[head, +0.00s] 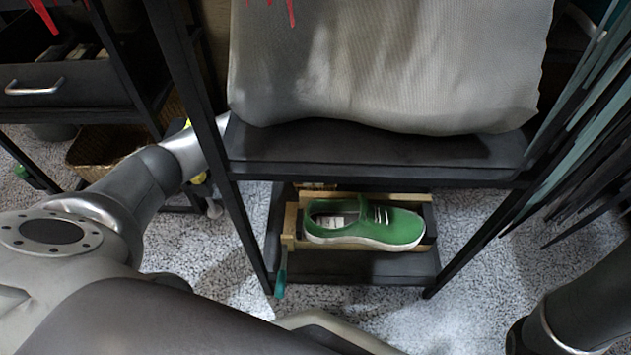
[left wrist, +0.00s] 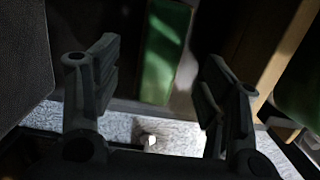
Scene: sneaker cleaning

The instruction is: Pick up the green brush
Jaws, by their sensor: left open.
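A flat green block (left wrist: 163,50), which looks like the green brush, stands between and beyond the fingers in the left wrist view. My left gripper (left wrist: 160,75) is open, with bare space between its fingers and the block. In the head view my left arm reaches in from the left behind the rack's post, and its gripper is hidden there. I cannot make out the brush for sure in the head view. My right gripper is not in view.
A green sneaker (head: 372,225) sits by a wooden frame (head: 292,225) on the rack's low shelf (head: 345,266). A teal handle-like thing (head: 280,274) hangs at its left. Dark posts stand close to my left arm.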

